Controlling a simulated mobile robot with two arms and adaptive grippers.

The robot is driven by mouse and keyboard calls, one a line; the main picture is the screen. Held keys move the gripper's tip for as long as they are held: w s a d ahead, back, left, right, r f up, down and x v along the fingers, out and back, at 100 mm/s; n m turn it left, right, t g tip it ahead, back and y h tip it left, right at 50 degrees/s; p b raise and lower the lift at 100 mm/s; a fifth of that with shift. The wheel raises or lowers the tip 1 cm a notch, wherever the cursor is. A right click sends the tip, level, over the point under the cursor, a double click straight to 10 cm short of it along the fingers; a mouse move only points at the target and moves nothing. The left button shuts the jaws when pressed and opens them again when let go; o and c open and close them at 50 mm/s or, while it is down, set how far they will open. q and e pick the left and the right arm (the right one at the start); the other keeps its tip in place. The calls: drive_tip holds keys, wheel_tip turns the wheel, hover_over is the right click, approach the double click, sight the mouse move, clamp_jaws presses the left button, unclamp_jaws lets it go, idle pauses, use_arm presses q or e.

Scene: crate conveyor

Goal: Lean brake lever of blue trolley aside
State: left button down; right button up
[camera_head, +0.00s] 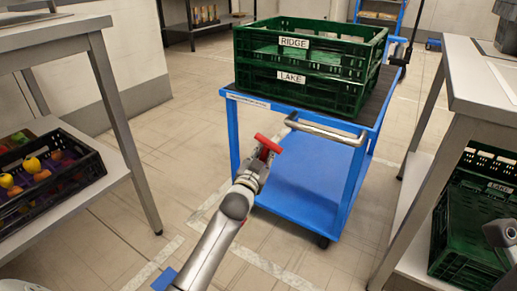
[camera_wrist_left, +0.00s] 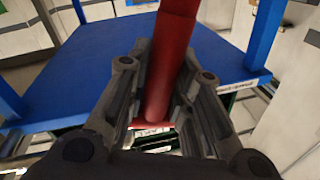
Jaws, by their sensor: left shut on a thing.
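The blue trolley (camera_head: 232,140) stands in the middle of the head view, with two stacked green crates on its top. Its red brake lever (camera_head: 268,143) shows at the near side, below the metal push handle (camera_head: 325,132), and looks tilted there. My left gripper (camera_head: 262,157) reaches up to the lever from below. In the left wrist view the red lever (camera_wrist_left: 172,60) runs between the two dark fingers, which are shut on it. The gripper covers part of the lever.
The crates are labelled RIDGE (camera_head: 294,42) and LAKE (camera_head: 291,77). A table with a fruit crate (camera_head: 48,190) on its lower shelf stands at left. Another table (camera_head: 490,85) stands at right, with a green crate (camera_head: 470,225) below.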

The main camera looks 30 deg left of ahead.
use_arm(q)
drive_tip(key=shift+d+f, duration=0.2)
drive_tip(key=shift+d, duration=0.15)
drive_tip(key=c, duration=1.5)
unclamp_jaws()
drive_tip(key=shift+c, duration=0.2)
drive_tip(key=shift+o, duration=1.3)
drive_tip(key=shift+d, duration=0.15)
drive_tip(key=shift+s, duration=0.3)
drive_tip(key=s+d, duration=0.1)
drive_tip(key=s, duration=1)
drive_tip(key=shift+s+f, duration=0.15)
drive_tip(key=shift+f, duration=0.15)
